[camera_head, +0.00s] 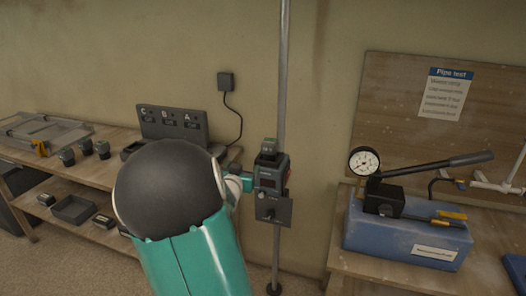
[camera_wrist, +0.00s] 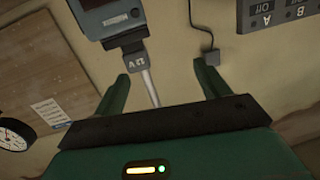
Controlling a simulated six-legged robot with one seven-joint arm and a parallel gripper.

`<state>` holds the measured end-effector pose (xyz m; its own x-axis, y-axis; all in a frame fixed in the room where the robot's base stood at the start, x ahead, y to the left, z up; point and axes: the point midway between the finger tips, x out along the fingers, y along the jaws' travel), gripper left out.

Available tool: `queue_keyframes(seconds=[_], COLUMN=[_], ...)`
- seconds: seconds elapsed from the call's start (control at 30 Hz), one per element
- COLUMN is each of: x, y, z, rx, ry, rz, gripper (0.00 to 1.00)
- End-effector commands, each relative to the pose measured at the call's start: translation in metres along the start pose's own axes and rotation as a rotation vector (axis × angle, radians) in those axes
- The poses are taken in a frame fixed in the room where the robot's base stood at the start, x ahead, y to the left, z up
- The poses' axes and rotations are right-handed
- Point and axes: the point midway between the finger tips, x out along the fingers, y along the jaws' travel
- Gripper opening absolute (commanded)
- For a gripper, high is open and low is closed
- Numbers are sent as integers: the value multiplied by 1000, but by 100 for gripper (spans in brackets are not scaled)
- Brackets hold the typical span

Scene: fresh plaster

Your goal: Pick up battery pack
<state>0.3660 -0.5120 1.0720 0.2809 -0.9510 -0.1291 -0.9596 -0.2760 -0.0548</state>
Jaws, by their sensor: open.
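A dark battery pack marked 12 V (camera_wrist: 137,60) sits on a grey-green device (camera_wrist: 112,20) in the wrist view, which appears upside down. In the head view, the battery pack (camera_head: 268,148) is on top of the device (camera_head: 270,180), which is clamped to an upright pole (camera_head: 284,80). My gripper (camera_wrist: 161,70) is open. Its two green fingers point towards the wall. The pack appears between them, nearer the left finger, and I see no contact. In the head view my dark arm joint hides most of my gripper.
On the left bench stand a panel lettered C, B, A (camera_head: 172,128) and several small dark packs (camera_head: 87,147). A tray (camera_head: 74,209) lies on the lower shelf. At right, a blue pump (camera_head: 405,235) with a gauge (camera_head: 364,161) stands on another bench.

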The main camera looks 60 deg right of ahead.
Motion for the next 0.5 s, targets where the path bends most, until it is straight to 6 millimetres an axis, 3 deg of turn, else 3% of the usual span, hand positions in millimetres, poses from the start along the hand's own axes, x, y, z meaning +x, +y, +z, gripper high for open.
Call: queue_keyframes(seconds=[0.03,0.17,0.27,0.5], x=[10,22,31,73], y=[16,39,43,49], z=[-2,-11,-14,-19], rx=[-20,-47,-52,-52], ry=[45,122,138,135], rz=[49,120,133,131], gripper=[75,75,75,75])
